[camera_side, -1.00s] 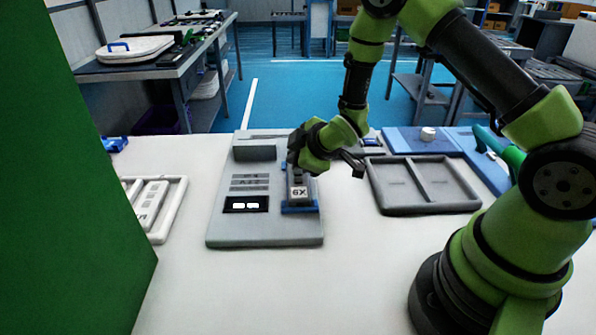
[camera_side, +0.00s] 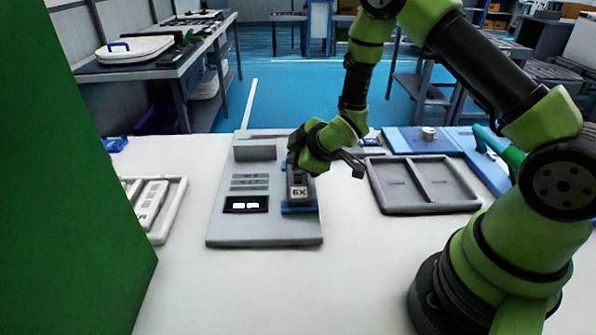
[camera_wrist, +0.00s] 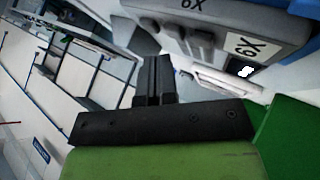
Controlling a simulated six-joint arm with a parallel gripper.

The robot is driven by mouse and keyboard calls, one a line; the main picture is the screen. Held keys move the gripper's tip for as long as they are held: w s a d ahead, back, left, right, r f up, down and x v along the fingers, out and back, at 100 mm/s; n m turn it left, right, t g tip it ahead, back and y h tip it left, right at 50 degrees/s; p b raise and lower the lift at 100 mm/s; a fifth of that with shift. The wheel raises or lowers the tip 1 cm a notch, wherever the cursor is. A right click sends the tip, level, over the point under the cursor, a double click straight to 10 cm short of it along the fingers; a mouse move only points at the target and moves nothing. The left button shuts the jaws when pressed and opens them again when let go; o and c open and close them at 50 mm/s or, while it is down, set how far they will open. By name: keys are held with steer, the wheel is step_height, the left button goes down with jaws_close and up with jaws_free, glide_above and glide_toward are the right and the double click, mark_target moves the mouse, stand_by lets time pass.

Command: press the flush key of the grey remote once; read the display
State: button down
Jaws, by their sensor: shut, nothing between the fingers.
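The grey remote (camera_side: 299,194) stands in a blue holder (camera_side: 301,209) on the grey test board (camera_side: 263,235). It carries a white label reading "6X". In the wrist view the remote (camera_wrist: 213,28) fills the upper right. My gripper (camera_side: 295,166) is over the remote's upper end, its fingers shut and empty. In the wrist view the shut fingers (camera_wrist: 153,72) point toward the remote. I cannot tell whether they touch it; the flush key is not distinguishable. The black display (camera_side: 246,204) left of the remote shows two small white blocks, not readable as text.
A grey two-part tray (camera_side: 425,207) lies to the right, with blue panels (camera_side: 405,143) behind it. A white tray (camera_side: 177,200) with light-coloured pieces lies to the left. A large green block (camera_side: 70,200) stands at front left. The white table in front of the board is clear.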

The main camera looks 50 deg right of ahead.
steer(key=shift+f, duration=0.35)
steer(key=shift+f, duration=0.4)
stand_by(0.8)
steer(key=shift+r, duration=0.8)
steer(key=shift+r, duration=2.55)
